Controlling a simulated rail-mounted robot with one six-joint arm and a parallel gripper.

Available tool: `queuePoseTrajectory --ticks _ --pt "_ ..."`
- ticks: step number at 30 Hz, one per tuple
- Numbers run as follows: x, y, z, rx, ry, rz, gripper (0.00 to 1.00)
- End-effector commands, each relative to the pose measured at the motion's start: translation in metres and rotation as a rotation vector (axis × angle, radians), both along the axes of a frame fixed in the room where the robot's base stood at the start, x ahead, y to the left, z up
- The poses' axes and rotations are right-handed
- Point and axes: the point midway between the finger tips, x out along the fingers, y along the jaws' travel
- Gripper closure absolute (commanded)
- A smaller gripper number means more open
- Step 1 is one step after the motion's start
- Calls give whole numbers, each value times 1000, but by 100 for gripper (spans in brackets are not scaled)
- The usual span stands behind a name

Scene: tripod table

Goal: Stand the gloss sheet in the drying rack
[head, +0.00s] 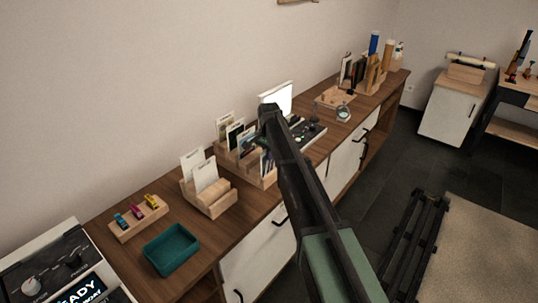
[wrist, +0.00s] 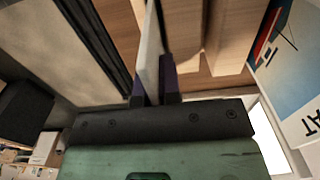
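My gripper (wrist: 155,95) has its two dark fingers closed on a thin pale sheet, seen nearly edge-on in the wrist view; I take it as the gloss sheet (wrist: 151,45). In the wrist view, pale wooden blocks of a rack (wrist: 236,35) lie close to the right of the sheet. I cannot tell whether the sheet is in a slot. In the head view, my arm hides the fingertips and the held sheet. Wooden racks with upright cards stand on the counter, one at left (head: 221,206) and one beside my arm (head: 268,181); which is the drying rack is unclear.
A printed blue card (wrist: 290,75) is close at the right in the wrist view. On the brown counter (head: 213,236) are a teal tray (head: 171,250), a block with small coloured items (head: 137,217) and a bright white panel (head: 277,94) behind my arm.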

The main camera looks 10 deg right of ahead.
Motion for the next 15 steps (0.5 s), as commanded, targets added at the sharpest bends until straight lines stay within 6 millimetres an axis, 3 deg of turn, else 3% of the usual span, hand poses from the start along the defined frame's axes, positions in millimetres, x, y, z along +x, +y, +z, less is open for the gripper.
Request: queuePoseTrajectory --ticks 4,6,10,15 --pt "0 0 0 0 0 0 100" --pt "0 0 0 0 0 0 85" --pt "0 0 0 0 0 0 66" --pt "0 0 0 0 0 0 66"
